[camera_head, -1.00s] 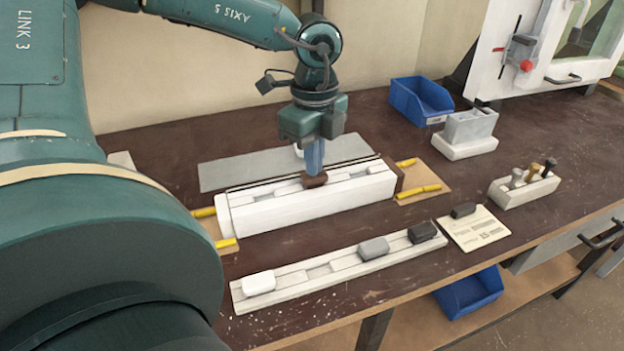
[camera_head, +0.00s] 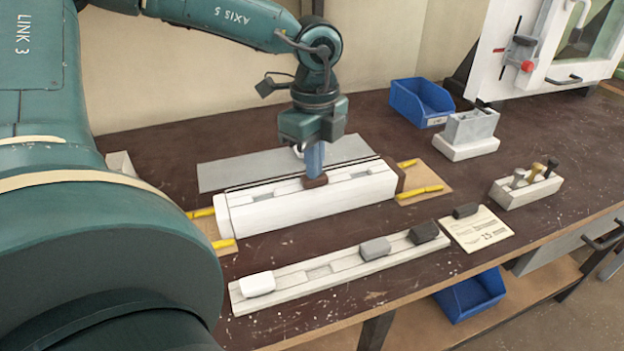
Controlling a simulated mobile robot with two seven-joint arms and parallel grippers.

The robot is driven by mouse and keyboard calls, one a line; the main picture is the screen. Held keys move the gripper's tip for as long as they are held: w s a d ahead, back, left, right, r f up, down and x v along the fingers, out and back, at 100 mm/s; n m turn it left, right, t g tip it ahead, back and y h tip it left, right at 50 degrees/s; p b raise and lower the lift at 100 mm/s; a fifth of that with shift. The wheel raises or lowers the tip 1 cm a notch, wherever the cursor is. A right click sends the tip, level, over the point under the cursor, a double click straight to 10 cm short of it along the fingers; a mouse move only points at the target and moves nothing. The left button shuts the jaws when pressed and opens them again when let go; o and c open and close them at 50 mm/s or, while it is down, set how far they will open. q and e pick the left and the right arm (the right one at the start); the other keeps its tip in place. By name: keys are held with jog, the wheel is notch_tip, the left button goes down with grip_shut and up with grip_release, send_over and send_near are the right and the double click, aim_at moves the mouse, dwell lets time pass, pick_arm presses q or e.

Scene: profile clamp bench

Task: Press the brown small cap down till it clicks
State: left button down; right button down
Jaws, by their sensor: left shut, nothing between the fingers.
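The brown small cap (camera_head: 316,182) sits on top of the white profile (camera_head: 300,209), near its middle. My left gripper (camera_head: 315,174) is shut and points straight down, its blue fingertips touching or almost touching the top of the cap. The fingers hide part of the cap. I cannot tell whether the cap lies fully seated in the profile's slot. My right gripper is not in view.
Yellow-handled clamps (camera_head: 419,189) flank the profile. In front lies a long rack (camera_head: 345,265) with white, grey and black caps. A dark cap lies on a paper card (camera_head: 475,230). A blue bin (camera_head: 421,100) and a grey block (camera_head: 469,128) stand behind right.

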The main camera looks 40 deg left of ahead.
pick_arm(q)
jog(key=shift+r+p, duration=1.45)
jog(key=shift+r, duration=2)
